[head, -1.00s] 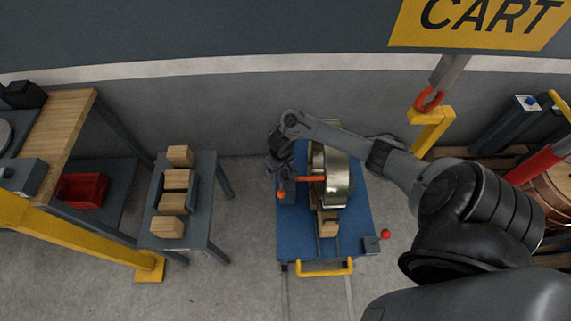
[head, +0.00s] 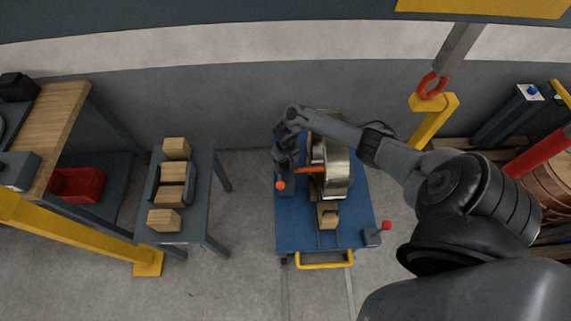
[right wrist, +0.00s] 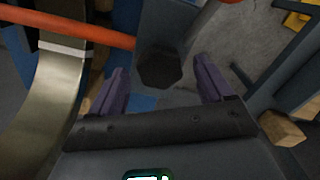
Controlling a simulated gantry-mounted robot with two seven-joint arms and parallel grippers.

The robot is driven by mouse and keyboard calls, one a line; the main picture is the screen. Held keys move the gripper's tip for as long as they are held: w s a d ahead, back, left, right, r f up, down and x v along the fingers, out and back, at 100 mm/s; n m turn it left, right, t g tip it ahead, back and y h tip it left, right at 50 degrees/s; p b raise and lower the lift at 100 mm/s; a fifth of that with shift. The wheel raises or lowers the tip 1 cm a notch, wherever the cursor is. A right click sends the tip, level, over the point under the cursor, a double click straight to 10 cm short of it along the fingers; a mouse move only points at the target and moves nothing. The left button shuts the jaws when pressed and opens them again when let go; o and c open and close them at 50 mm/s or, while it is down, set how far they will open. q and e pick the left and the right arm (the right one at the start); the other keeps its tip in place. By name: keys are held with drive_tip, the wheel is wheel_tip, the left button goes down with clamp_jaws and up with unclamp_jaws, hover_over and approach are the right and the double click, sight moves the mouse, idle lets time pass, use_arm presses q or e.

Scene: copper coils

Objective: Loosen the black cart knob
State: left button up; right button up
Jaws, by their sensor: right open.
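The black knob (right wrist: 160,67) shows in the right wrist view as a dark, faceted cap on a grey post. My right gripper (right wrist: 160,72) is open, with one purple-grey finger on each side of the knob in the picture. I see no contact between fingers and knob, and their depth relative to it is hard to judge. In the head view, my right gripper (head: 284,161) is over the left side of the blue cart (head: 345,236). The knob is not clear there, hidden by my wrist. My left gripper is not in view.
A metal-banded coil (head: 338,172) stands on the cart beside my right wrist, with an orange bar (head: 311,169) across it. A red-tipped lever (head: 386,225) is at the cart's front right. A small table (head: 192,221) with wooden blocks stands left; bare floor lies between.

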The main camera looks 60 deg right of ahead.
drive_tip(key=shift+f, duration=0.35)
drive_tip(key=c, duration=1)
drive_tip(key=shift+c, duration=0.2)
